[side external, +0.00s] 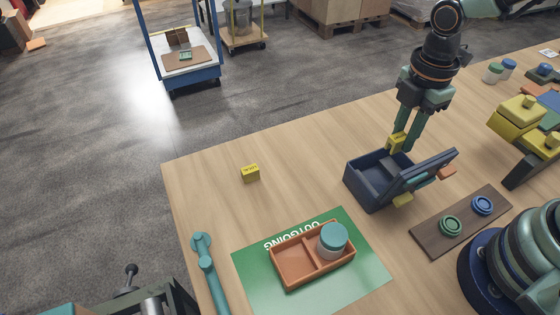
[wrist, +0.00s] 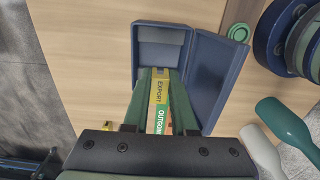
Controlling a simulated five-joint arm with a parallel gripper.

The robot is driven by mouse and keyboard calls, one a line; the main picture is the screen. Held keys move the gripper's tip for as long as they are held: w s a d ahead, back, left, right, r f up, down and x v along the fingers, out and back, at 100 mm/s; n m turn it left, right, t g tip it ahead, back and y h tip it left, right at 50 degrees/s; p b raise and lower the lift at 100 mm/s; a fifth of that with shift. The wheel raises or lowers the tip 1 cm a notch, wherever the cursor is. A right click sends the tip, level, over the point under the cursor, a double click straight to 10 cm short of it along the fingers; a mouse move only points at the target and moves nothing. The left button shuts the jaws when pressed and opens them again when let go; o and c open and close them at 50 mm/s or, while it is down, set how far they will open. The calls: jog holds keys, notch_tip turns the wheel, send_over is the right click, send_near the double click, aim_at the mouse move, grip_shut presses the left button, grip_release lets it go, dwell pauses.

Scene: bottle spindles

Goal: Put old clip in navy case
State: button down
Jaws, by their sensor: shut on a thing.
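The navy case (side external: 352,178) stands open on the table, its hinged lid (side external: 425,172) tilted out to the right. In the wrist view the case (wrist: 137,42) lies ahead, with its lid (wrist: 208,75) on the right. My gripper (side external: 404,146) points down over the case's back part, shut on a small yellow clip (side external: 396,142) with dark lettering. In the wrist view the clip (wrist: 160,88) shows between the fingers, with "EXPORT" on its yellow part. Its lower end is partly hidden, and I cannot tell whether it touches the case.
Another yellow lettered block (side external: 250,174) lies on the open table to the left. A green OUTGOING mat (side external: 250,282) bears an orange divided tray (side external: 295,280) with a teal-lidded jar (side external: 333,239). A dark board (side external: 430,243) with two round pieces lies right of the case.

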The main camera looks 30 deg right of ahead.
aim_at(383, 182)
notch_tip(383, 182, down, 11)
dwell(0.6)
jog(key=shift+f, duration=0.1)
jog(key=c, duration=0.7)
grip_release()
